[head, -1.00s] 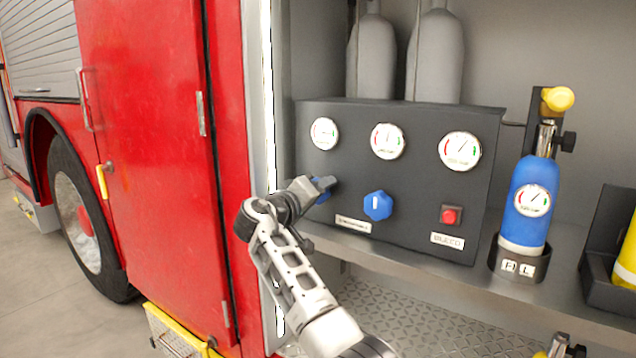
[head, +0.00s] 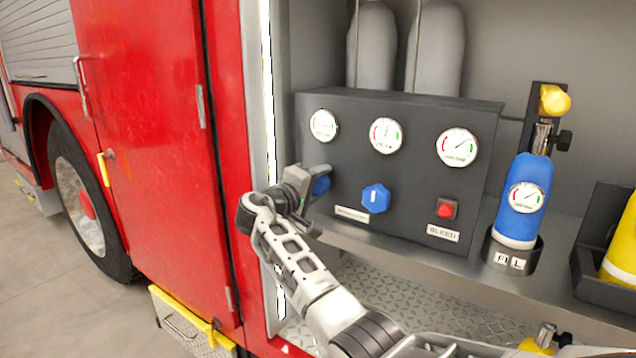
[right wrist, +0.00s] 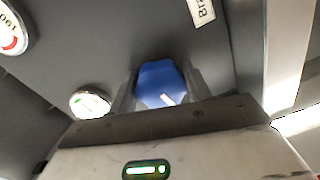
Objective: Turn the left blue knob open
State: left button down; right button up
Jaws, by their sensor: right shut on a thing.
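The left blue knob (head: 321,185) is on the dark panel (head: 410,160), mostly hidden behind my right gripper (head: 312,182) in the head view. The right wrist view shows the blue knob (right wrist: 160,84) with its white mark, between the two fingers of my right gripper (right wrist: 157,95). The right gripper is shut on the knob. The second blue knob (head: 376,198) sits to the right, with its white mark near upright. My left gripper is not in view.
Three round gauges, such as the left one (head: 324,125), line the panel top. A red button (head: 446,208) sits at right. A blue bottle (head: 524,200) stands right of the panel. The red door (head: 150,150) and bright door frame are close on the left.

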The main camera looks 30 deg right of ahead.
jog(key=shift+f, duration=0.2)
jog(key=o, duration=1)
jog(key=shift+r, duration=0.1)
jog(key=shift+c, duration=0.2)
jog(key=b+v, duration=0.2)
jog(key=v, duration=1.4)
